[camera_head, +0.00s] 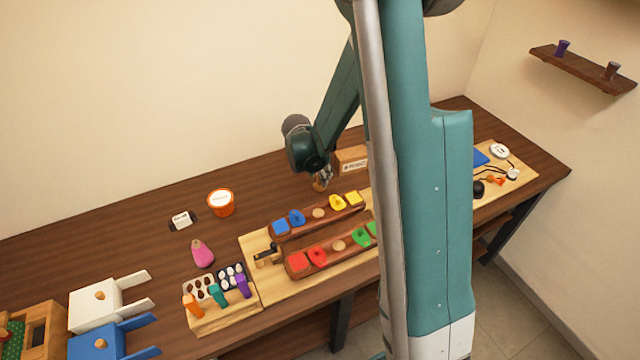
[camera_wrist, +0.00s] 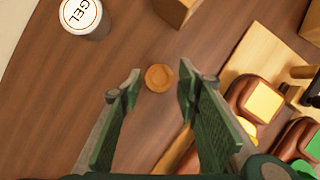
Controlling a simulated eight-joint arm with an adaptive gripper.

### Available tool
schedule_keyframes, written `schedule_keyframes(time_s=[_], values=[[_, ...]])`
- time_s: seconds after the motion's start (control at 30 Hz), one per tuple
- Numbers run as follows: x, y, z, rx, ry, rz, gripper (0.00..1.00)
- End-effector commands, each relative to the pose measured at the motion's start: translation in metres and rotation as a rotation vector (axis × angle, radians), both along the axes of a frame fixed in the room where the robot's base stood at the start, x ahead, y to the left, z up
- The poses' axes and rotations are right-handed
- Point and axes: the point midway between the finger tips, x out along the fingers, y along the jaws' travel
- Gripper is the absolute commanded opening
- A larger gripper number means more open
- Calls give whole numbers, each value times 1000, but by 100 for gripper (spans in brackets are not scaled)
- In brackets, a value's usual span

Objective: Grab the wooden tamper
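The wooden tamper (camera_wrist: 159,77) shows in the wrist view as a small round light-brown piece on the dark table, seen from above. My gripper (camera_wrist: 158,88) is open, with one finger on each side of the tamper in the picture. Nothing is held between the fingers, and I cannot tell how far above it they are. In the head view my gripper (camera_head: 323,174) hangs low over the table's back half, and a light wooden piece (camera_head: 320,185) shows at its tips, partly hidden.
A wooden box with a label (camera_head: 352,160) stands behind my gripper. In front lie two wooden racks with coloured pieces (camera_head: 330,256) on a light board (camera_head: 262,245). A white GEL jar (camera_wrist: 83,16) is at the wrist view's top left. An orange tub (camera_head: 221,204) stands left.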

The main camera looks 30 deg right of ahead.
Motion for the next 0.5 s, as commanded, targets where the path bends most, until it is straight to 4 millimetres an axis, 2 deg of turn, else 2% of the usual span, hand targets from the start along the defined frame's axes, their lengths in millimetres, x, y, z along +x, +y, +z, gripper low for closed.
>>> schedule_keyframes(time_s=[0.2, 0.5], values=[[4, -6, -17, 0, 0, 0, 33], [6, -8, -24, 0, 0, 0, 33]])
